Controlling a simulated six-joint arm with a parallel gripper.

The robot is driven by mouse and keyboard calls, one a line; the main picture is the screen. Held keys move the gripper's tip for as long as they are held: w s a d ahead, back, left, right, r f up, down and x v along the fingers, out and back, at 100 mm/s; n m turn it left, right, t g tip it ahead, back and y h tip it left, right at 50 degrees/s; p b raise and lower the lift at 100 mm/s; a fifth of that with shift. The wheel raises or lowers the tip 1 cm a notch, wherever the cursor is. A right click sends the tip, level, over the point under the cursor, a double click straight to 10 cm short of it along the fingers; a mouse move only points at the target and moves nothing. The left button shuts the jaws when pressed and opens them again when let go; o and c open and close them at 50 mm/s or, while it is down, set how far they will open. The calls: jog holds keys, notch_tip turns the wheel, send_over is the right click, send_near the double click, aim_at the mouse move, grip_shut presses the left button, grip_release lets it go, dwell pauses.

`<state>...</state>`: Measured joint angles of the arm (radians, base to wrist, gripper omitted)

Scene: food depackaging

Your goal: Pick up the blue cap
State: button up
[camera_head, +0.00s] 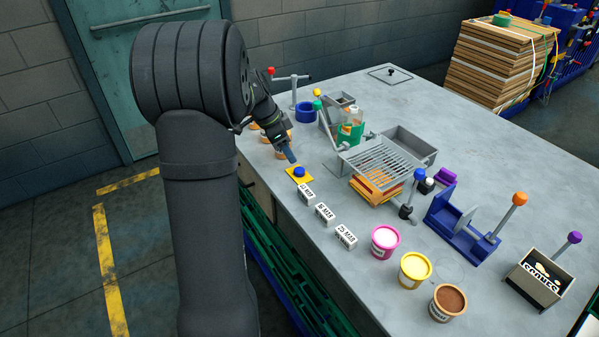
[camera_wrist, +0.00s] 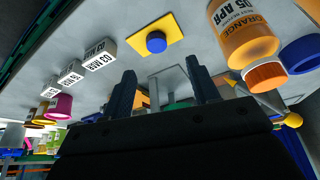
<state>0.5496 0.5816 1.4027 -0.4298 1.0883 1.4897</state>
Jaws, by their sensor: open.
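A small round blue piece (camera_head: 299,172), likely the blue cap, sits on a flat yellow square (camera_head: 307,179) near the table's left edge. In the wrist view the blue piece (camera_wrist: 156,42) shows near the top middle on its yellow square (camera_wrist: 174,26). My gripper (camera_head: 290,156) is just behind and above it in the head view, apart from it. In the wrist view the two dark fingers of my gripper (camera_wrist: 162,88) are spread with nothing between them. A larger blue round item (camera_wrist: 302,55) is at the right of the wrist view; a blue ring (camera_head: 305,112) stands farther back in the head view.
Labelled white blocks (camera_head: 325,214) line the left table edge. Orange jars (camera_wrist: 243,36) stand close by on the gripper's other side. A metal grate (camera_head: 380,160) and pink (camera_head: 385,241), yellow (camera_head: 415,269) and brown (camera_head: 447,302) tubs occupy the table.

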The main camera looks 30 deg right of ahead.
aim_at(299, 170)
jog(key=x, duration=0.7)
jog(key=shift+s+f, duration=0.3)
jog(key=c, duration=1.1)
jog(key=shift+r, duration=0.1)
jog(key=shift+c, duration=0.2)
